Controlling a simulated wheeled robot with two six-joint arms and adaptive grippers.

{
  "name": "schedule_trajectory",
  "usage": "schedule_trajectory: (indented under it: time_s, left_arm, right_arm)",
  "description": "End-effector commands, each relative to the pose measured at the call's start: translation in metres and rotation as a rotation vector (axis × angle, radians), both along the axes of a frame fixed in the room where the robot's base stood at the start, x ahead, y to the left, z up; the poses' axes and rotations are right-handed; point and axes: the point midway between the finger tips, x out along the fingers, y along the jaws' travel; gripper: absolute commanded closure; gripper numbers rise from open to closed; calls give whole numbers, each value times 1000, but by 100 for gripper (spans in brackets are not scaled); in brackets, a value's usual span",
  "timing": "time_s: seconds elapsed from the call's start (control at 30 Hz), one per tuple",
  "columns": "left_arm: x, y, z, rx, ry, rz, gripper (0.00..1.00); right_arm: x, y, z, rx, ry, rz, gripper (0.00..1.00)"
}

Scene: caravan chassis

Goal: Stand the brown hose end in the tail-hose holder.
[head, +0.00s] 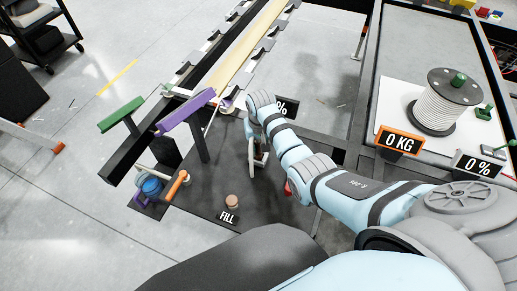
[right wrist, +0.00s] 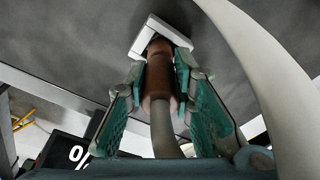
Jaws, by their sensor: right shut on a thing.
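My right gripper (right wrist: 158,88) is shut on the brown hose end (right wrist: 157,75), with a teal finger on each side of it. The pale hose (right wrist: 165,138) runs from the brown end back towards the wrist. The far tip of the brown end is at the opening of a white bracket-like holder (right wrist: 143,48); I cannot tell how deep it sits in it. In the head view my right gripper (head: 260,160) is low over the dark deck, small and partly hidden by its own arm. My left gripper is not in view.
A FILL sign (head: 229,216) and a short brown cylinder (head: 232,201) stand at the deck's front. An orange-handled part (head: 178,186) and a blue round part (head: 152,187) are at left. A purple bar (head: 186,111) rises behind. A cable reel (head: 443,103) stands right.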

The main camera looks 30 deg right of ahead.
Motion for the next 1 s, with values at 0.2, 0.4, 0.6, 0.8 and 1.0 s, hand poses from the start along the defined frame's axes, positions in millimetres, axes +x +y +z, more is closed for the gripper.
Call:
schedule_trajectory:
  time_s: [0.2,0.4,0.6,0.8,1.0]
  left_arm:
    - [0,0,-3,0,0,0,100]
    - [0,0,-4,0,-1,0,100]
    - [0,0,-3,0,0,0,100]
    - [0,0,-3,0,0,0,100]
    - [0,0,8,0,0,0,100]
  right_arm:
    - [0,0,-7,0,-1,1,100]
    - [0,0,-10,0,-1,1,75]
    - [0,0,-10,0,-1,1,58]
    - [0,0,-9,0,-1,1,58]
    - [-1,1,16,0,-4,1,58]
